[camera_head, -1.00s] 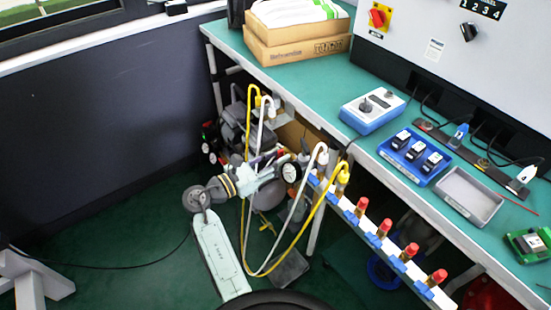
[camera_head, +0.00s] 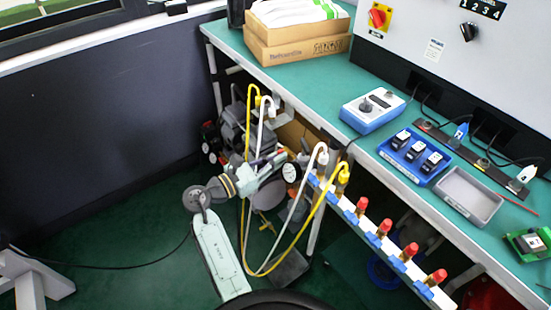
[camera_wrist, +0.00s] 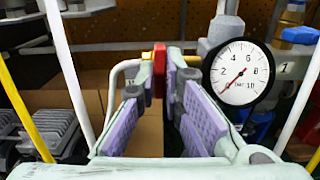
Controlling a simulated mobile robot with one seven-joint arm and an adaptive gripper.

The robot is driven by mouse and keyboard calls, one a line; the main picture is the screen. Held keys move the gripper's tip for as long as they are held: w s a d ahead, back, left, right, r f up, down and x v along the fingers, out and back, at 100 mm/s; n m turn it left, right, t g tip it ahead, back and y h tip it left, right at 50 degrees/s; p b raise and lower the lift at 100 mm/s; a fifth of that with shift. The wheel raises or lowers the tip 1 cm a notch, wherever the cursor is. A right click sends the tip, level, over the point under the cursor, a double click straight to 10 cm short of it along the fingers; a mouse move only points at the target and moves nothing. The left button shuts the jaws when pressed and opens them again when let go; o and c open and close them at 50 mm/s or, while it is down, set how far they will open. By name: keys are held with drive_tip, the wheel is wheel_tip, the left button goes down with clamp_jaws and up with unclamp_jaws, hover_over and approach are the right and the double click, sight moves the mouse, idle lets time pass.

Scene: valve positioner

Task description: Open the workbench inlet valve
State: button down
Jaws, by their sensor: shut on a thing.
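The inlet valve's red handle (camera_wrist: 159,72) stands upright between my fingertips in the wrist view. A small yellow part shows just left of it. The valve body is mostly hidden behind the fingers. A round pressure gauge (camera_wrist: 240,74) is just right of the fingers, its needle pointing low left near the bottom of the scale. In the head view the handle is hidden by my gripper.
Yellow hoses (camera_head: 318,222) and white hoses (camera_head: 297,205) loop close around my forearm. A blue-handled fitting (camera_wrist: 297,36) is at the wrist view's right. A rail with several red-capped fittings (camera_head: 386,225) runs along the bench front. Open green floor lies at the left.

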drive_tip(key=shift+m+b, duration=2.85)
drive_tip(key=shift+m, duration=5.95)
drive_tip(key=c, duration=1.7)
unclamp_jaws()
